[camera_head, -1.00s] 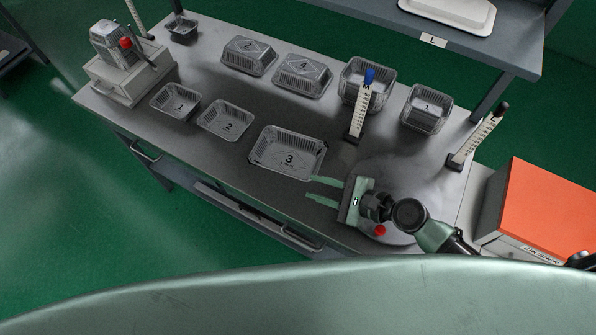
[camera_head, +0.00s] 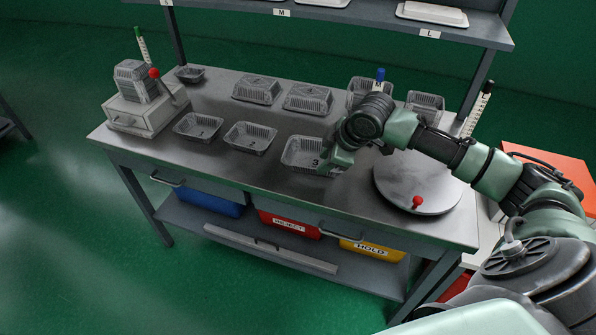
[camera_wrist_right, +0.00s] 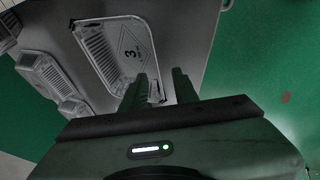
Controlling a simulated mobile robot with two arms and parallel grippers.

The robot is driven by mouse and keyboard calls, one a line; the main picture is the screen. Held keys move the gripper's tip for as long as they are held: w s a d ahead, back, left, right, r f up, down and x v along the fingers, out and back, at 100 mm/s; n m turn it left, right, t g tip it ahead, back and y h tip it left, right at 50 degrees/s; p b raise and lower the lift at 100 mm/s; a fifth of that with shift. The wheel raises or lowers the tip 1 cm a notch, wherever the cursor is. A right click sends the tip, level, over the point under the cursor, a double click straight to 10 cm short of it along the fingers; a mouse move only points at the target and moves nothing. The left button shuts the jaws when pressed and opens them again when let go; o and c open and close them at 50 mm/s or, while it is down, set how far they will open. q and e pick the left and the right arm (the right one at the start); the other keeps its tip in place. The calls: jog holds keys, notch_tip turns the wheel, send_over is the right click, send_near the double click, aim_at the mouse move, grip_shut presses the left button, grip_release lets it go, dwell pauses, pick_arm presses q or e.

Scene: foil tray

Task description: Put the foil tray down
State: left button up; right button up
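The foil tray marked 3 (camera_head: 297,152) sits upright on the grey bench, to the right of trays 1 (camera_head: 197,126) and 2 (camera_head: 249,136). My right gripper (camera_head: 337,158) is at its right end, and the hand and wrist hide part of that end. In the right wrist view, tray 3 (camera_wrist_right: 118,50) shows beyond the gripper (camera_wrist_right: 158,88). The two fingers are apart, one overlapping the tray's near corner and one beside it. Whether they touch the tray cannot be told. My left gripper is not in view.
A round plate (camera_head: 425,182) with a red knob lies to the right. More trays (camera_head: 307,98) stand at the back, near a blue-topped post (camera_head: 380,75). A press (camera_head: 146,100) stands at left. A shelf (camera_head: 400,15) runs above; bins (camera_head: 290,222) sit below.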

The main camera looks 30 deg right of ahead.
jog(key=x, duration=0.4)
jog(key=d+p+x, duration=0.1)
jog(key=x, duration=0.1)
jog(key=shift+w+f, duration=0.25)
jog(key=shift+w, duration=0.1)
jog(key=shift+w+f, duration=0.25)
jog(key=shift+f, duration=0.2)
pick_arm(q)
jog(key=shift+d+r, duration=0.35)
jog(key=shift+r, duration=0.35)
pick_arm(e)
grip_shut()
